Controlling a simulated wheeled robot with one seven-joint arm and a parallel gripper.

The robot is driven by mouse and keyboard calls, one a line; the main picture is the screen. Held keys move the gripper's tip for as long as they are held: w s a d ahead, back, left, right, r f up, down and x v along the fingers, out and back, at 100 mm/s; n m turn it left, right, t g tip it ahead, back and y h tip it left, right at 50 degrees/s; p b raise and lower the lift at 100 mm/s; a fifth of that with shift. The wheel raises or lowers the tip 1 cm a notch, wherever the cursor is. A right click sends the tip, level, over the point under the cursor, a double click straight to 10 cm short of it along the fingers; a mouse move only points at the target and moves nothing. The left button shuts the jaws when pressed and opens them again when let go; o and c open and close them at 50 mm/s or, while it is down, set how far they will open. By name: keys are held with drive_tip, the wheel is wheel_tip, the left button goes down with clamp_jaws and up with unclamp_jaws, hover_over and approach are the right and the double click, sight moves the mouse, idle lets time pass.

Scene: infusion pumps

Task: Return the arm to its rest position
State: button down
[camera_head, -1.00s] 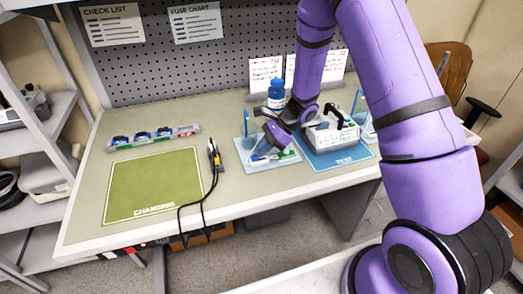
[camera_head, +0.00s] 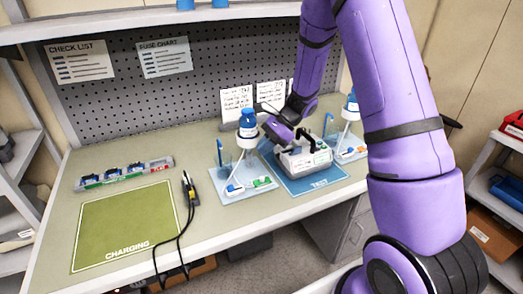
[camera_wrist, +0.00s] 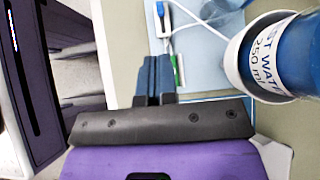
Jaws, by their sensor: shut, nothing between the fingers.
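My purple arm (camera_head: 410,130) reaches over the right part of the workbench. My gripper (camera_wrist: 154,62) is shut and empty in the wrist view, its two blue fingers together. Below the fingers lies a light-blue tray (camera_wrist: 205,70) with a blue-and-white connector and a green piece. In the head view the fingertips are hard to make out, and the wrist is above the white pump (camera_head: 304,158) on the blue TEST mat (camera_head: 318,184). A blue-capped bottle labelled 250 ml (camera_wrist: 285,60) stands close to the right of my gripper in the wrist view.
The green CHARGING mat (camera_head: 125,230) is empty. A second bottle on a stand (camera_head: 350,108) is right of the pump. Pegboard closes off the back.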

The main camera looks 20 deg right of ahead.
idle(0.3)
drive_tip(key=s+a+r+n+h, duration=0.2)
drive_tip(key=s+r+n, duration=0.35)
drive_tip(key=r, duration=0.55)
drive_tip(key=s+d+r+n+t+h, duration=0.1)
drive_tip(key=s+r+n, duration=0.5)
drive_tip(key=s, duration=0.6)
drive_tip(key=s+d+r+n+t+h, duration=0.2)
drive_tip(key=s+r+n+t+h, duration=0.2)
drive_tip(key=s+r, duration=0.6)
drive_tip(key=shift+s+r+n+h, duration=0.25)
drive_tip(key=shift+s+n+h, duration=0.75)
drive_tip(key=shift+n, duration=0.25)
